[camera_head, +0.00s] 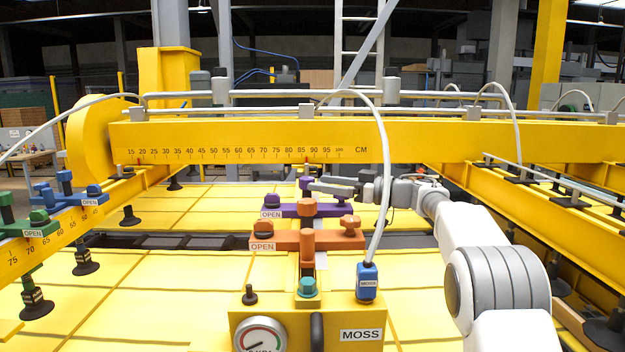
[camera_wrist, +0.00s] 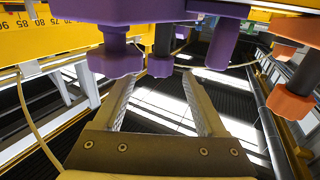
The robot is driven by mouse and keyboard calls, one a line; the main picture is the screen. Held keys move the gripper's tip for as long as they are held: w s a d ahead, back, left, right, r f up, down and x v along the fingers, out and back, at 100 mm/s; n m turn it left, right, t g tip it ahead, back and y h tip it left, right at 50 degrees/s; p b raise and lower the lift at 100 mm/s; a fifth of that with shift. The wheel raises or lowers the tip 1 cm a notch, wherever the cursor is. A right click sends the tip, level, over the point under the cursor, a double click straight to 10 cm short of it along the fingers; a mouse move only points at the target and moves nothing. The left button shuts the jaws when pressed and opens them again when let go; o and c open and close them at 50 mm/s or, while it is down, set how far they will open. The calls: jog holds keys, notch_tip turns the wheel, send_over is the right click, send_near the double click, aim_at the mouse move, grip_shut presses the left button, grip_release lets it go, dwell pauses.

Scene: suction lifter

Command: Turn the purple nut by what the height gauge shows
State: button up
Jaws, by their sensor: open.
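The purple clamp (camera_head: 310,210) sits on the centre rail behind the orange clamp, with an OPEN label at its left. A purple hex nut (camera_wrist: 114,58) shows by the left fingertip, with more purple clamp parts (camera_wrist: 222,45) to the right. Contact cannot be told. A centimetre scale (camera_head: 235,152) marks the yellow beam; I cannot tell which scale is the height gauge.
The orange clamp (camera_head: 306,240) is close in front of the purple one. A round kPa dial (camera_head: 260,337) is at the front. Green and blue clamps (camera_head: 66,193) sit on the left beam.

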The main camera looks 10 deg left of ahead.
aim_at(312, 178)
jog(key=shift+x, duration=1.8)
jog(key=shift+p, duration=0.3)
grip_shut()
